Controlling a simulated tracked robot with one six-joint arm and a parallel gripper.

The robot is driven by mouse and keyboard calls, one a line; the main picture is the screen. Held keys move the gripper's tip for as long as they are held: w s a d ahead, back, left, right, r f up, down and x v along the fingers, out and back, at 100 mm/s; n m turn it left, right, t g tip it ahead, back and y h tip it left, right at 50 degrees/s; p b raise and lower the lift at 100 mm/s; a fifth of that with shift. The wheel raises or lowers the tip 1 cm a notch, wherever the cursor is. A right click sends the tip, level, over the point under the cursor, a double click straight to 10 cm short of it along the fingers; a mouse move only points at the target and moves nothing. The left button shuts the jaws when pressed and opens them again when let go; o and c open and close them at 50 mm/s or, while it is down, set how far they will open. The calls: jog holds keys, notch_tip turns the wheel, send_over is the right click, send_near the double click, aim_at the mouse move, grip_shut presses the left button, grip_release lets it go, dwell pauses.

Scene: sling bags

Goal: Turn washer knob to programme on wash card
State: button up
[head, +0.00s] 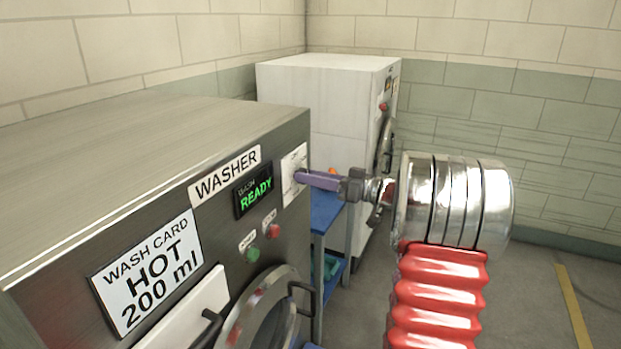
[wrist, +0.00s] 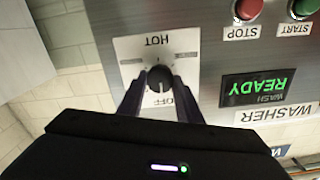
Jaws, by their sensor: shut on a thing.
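The wash card (head: 149,273) on the steel washer's (head: 120,135) front reads HOT, 200 ml. The dark round knob (wrist: 159,79) sits on a white dial plate (wrist: 128,47), which also shows at the panel's right end in the head view (head: 293,163). The wrist view is upside down: HOT is at the picture's top and OFF below the knob. A pale mark on the knob points toward OFF. My gripper (wrist: 159,88) is shut on the knob, one finger on each side. In the head view my gripper (head: 300,177) reaches the plate and the knob is hidden.
The display (head: 254,191) reads READY in green. Green (head: 252,254) and red (head: 274,231) buttons sit below it. A round door (head: 262,312) is below those. A white machine (head: 325,100) and a blue shelf unit (head: 326,212) stand beyond. The floor at right is clear.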

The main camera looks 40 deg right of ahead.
jog(key=shift+a, duration=0.2)
jog(key=shift+c, duration=1.2)
jog(key=shift+d, duration=0.15)
